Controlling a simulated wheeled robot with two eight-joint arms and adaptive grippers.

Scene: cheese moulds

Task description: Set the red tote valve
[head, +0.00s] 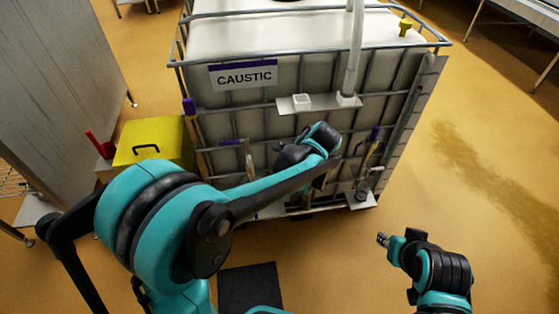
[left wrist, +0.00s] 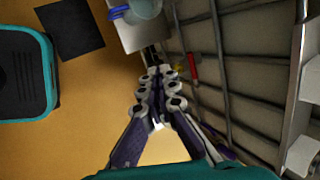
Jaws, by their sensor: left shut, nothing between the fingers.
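The caged white tote (head: 300,90) with a CAUSTIC label stands ahead of me. In the left wrist view a small red handle (left wrist: 194,68), with a yellow part (left wrist: 180,70) beside it, shows at the tote's cage just beyond my left gripper (left wrist: 159,73). I take the red handle to be the valve; my left arm hides that area in the head view. The left gripper's fingers are together and empty, close to the handle but with no clear contact. My right gripper (head: 383,239) is low at the right, away from the tote; its fingers are too small to judge.
A yellow box (head: 155,141) with a black handle stands left of the tote, with a red object (head: 99,146) beside it. A white shelf with a clear jar (left wrist: 146,9) lies near my left gripper. A dark mat (head: 250,287) is on the floor. Floor at right is clear.

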